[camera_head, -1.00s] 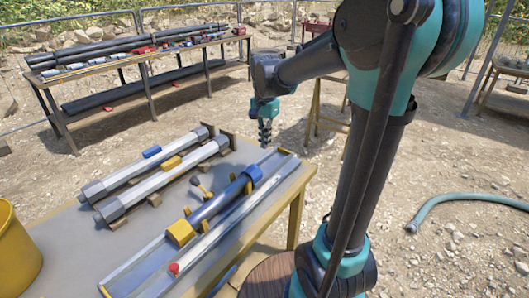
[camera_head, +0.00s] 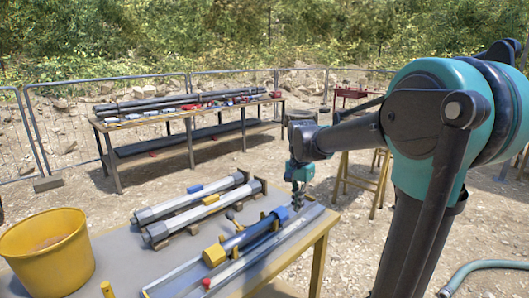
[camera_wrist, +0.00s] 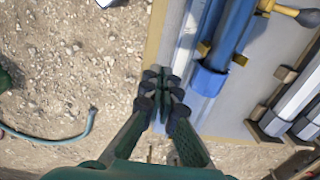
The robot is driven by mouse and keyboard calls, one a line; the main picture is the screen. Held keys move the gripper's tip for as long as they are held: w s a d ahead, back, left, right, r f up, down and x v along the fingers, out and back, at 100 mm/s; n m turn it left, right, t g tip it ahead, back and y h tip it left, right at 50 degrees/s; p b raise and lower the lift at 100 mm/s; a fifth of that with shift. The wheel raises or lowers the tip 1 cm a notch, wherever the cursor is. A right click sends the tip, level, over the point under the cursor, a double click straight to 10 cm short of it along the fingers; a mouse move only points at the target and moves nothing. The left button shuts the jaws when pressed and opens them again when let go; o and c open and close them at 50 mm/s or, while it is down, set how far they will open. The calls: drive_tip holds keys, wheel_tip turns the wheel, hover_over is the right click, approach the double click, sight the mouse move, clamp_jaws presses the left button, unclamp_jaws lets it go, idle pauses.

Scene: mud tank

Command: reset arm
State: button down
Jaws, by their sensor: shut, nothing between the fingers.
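My gripper (camera_head: 299,197) hangs from my dark and teal arm near the far right end of the work table (camera_head: 120,240). In the wrist view its dark fingers (camera_wrist: 159,76) are together with nothing between them, over the table's edge strip and apart from the parts. Beside it lies a long metal tray (camera_head: 165,287) holding a dark tube with a blue end collar (camera_head: 281,213) and a yellow block (camera_head: 214,255). The blue collar also shows in the wrist view (camera_wrist: 208,80), right of the fingers.
Two grey tubes (camera_head: 190,200) rest on supports further back on the table. A yellow bucket (camera_head: 45,262) stands at left. A rear bench (camera_head: 150,122) carries pipes and small parts. A teal hose (camera_head: 490,266) lies on the gravel at right, with open ground around it.

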drive_tip(key=s+d+f+n+t, duration=0.2)
drive_tip(key=s+d+f+n, duration=0.2)
drive_tip(key=s+f, duration=0.4)
drive_tip(key=s+d+f+n+t, duration=0.2)
drive_tip(key=s+d+f+n, duration=0.2)
drive_tip(key=s+f, duration=0.3)
drive_tip(key=shift+s+f+n, duration=0.35)
drive_tip(key=shift+s+n, duration=0.15)
drive_tip(key=shift+s, duration=0.55)
